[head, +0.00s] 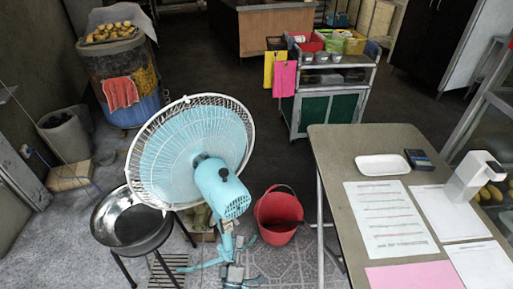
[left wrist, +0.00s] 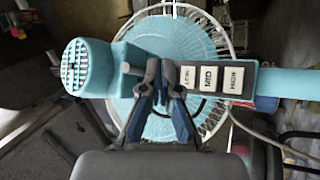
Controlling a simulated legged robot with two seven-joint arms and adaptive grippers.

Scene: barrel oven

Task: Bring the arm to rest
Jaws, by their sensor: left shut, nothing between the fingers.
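My left gripper (left wrist: 160,72) is in the middle of the left wrist view, shut and empty. Its fingertips overlap the picture of the fan's stand beside the white speed buttons (left wrist: 208,78); I cannot tell whether they touch. In the head view, grey-blue parts low by the stand look like the left gripper (head: 236,270), small and unclear. The light-blue fan (head: 219,187) stands left of centre with a white wire cage. Its motor housing (left wrist: 75,68) is at the left in the left wrist view. My right gripper is in neither view.
A table (head: 340,167) with papers and a white tray (head: 382,165) stands at the right. A red bucket (head: 278,217) is on the floor between fan and table. A metal bowl on a stand (head: 132,225) is left of the fan. A cart (head: 327,98) stands behind.

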